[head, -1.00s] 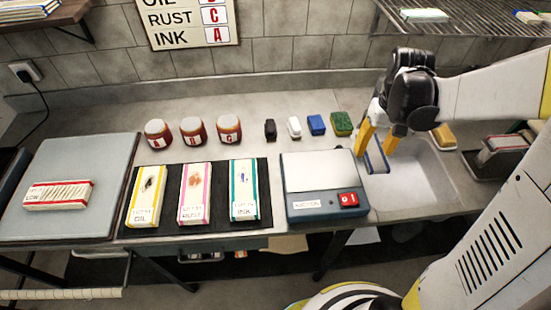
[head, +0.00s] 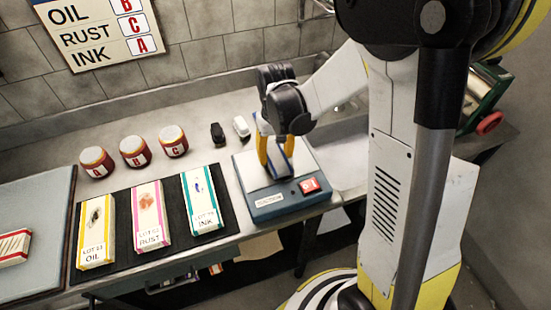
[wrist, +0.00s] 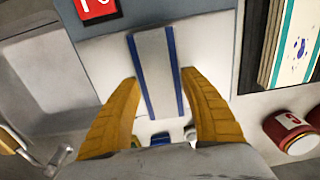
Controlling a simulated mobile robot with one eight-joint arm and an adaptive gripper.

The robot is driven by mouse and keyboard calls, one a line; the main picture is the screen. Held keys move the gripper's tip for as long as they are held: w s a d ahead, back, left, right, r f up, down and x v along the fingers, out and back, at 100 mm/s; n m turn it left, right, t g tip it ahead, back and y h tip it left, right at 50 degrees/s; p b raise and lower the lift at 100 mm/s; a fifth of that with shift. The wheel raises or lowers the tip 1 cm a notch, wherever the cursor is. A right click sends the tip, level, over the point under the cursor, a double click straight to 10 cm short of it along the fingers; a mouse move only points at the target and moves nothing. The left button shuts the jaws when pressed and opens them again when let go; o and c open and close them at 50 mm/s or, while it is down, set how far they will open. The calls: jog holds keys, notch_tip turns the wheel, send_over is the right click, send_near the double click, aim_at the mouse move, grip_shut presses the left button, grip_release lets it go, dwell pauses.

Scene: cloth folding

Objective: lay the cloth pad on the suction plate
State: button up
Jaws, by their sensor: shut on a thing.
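My gripper (head: 276,166) is shut on the cloth pad (head: 287,160), a narrow grey strip with blue edges. The suction plate (head: 248,174) is a pale square top on a blue-grey box with a red switch (head: 310,186) on its front. My gripper and the pad are over the plate. In the wrist view the pad (wrist: 157,70) runs lengthwise between the two yellow fingers, with the plate (wrist: 212,58) behind it. I cannot tell whether the pad touches the plate.
Left of the plate, a black mat (head: 123,213) bears three lot blocks marked OIL, RUST and INK. Red jars (head: 135,151) marked A, B and C stand behind it. A black block (head: 217,134) and a white block (head: 241,127) are behind the plate. The sink (head: 342,158) is right.

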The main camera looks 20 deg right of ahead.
jog(key=shift+f, duration=0.45)
jog(key=shift+f, duration=0.1)
jog(key=shift+f, duration=0.15)
jog(key=o, duration=1.1)
jog(key=shift+o, duration=0.2)
